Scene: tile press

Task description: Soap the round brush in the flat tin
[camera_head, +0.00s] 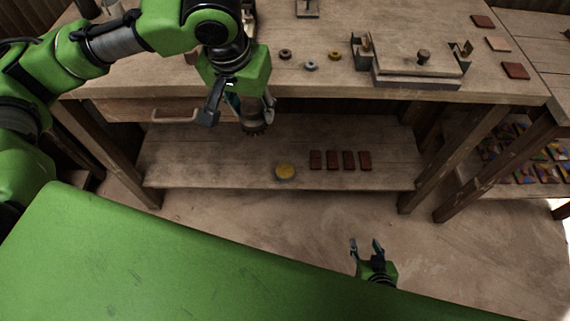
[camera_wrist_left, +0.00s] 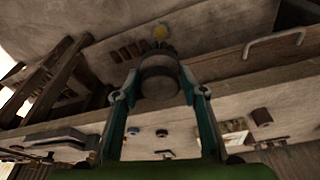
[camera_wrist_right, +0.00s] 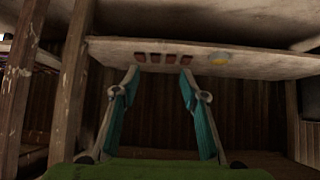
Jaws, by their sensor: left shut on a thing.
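My left gripper (camera_head: 240,108) is shut on the round brush (camera_head: 254,124), a dark, stubby cylinder with bristles at its lower end. In the left wrist view the brush (camera_wrist_left: 160,80) sits between the two fingertips (camera_wrist_left: 158,92). The gripper holds it in front of the workbench edge, above the lower shelf. The flat tin (camera_head: 285,171), with yellow soap in it, sits on the lower shelf, below and right of the brush and apart from it. It also shows in both wrist views (camera_wrist_left: 160,31) (camera_wrist_right: 219,58). My right gripper (camera_head: 367,247) is open and empty, low in front of the shelf.
Several dark red tiles (camera_head: 340,160) lie right of the tin on the lower shelf (camera_head: 215,160). The bench top (camera_head: 310,85) overhangs behind, with a press (camera_head: 417,65), small rings and tiles on it. A drawer handle (camera_head: 175,117) is near the left arm. Bench legs (camera_head: 455,150) stand right.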

